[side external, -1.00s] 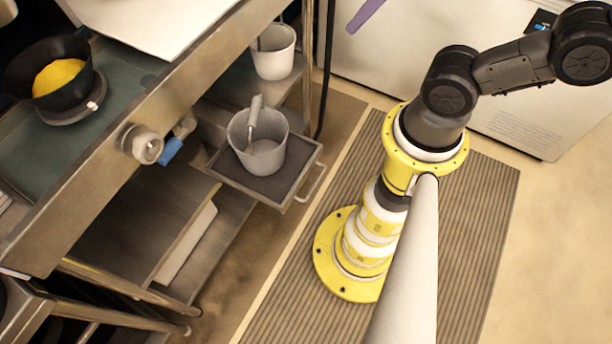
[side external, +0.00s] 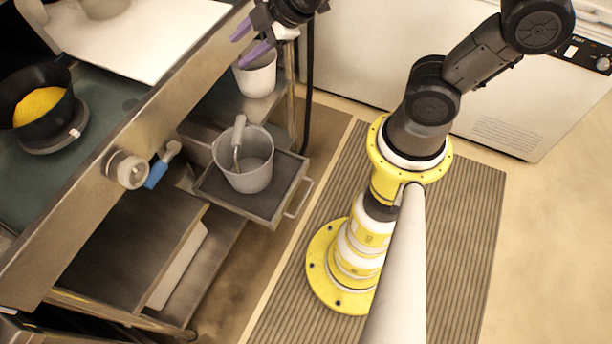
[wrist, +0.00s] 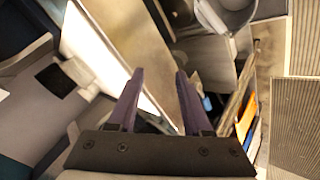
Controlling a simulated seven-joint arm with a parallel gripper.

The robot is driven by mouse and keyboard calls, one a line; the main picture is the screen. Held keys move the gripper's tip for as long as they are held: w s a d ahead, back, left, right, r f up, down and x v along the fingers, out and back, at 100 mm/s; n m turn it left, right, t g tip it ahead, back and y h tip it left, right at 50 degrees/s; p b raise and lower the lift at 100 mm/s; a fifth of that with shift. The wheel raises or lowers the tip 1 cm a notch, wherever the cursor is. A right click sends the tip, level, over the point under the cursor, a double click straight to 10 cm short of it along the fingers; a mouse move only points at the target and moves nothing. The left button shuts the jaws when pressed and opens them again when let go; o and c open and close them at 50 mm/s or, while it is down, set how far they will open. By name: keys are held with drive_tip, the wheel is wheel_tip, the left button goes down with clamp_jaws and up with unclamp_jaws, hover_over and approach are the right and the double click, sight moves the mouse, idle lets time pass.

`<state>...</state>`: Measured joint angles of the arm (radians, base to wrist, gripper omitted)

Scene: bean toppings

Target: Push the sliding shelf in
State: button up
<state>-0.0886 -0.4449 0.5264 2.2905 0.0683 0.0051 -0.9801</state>
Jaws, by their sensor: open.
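The sliding shelf (side external: 216,195) is a dark metal tray pulled out from under the counter. A wire handle (side external: 301,200) is on its outer edge. A grey pot (side external: 256,176) with a ladle (side external: 238,130) in it stands on the shelf. My gripper (side external: 236,53), with two purple fingers, is at the top of the side view, near the counter's edge, beyond the shelf and apart from it. In the wrist view the fingers (wrist: 160,73) are spread with nothing between them. A grey container (wrist: 235,17) shows at the top there; the shelf's handle cannot be made out.
Another white pot (side external: 257,75) stands on a lower ledge behind the shelf, below my gripper. A blue-handled valve (side external: 158,172) and a round knob (side external: 127,170) are on the counter front. A black pan (side external: 50,120) with yellow food sits on the counter.

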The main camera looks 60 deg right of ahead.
wheel_tip(320, 180, down, 13)
drive_tip(key=a+n+g, duration=0.2)
drive_tip(key=n, duration=0.2)
drive_tip(key=n+g, duration=0.3)
drive_tip(key=g, duration=0.2)
approach(305, 197)
drive_tip(key=shift+h, duration=0.4)
drive_tip(key=f, duration=0.5)
drive_tip(key=w+f, duration=0.1)
drive_tip(key=f, duration=0.2)
drive_tip(key=shift+w+a, duration=0.1)
drive_tip(key=shift+a, duration=0.25)
clamp_jaws()
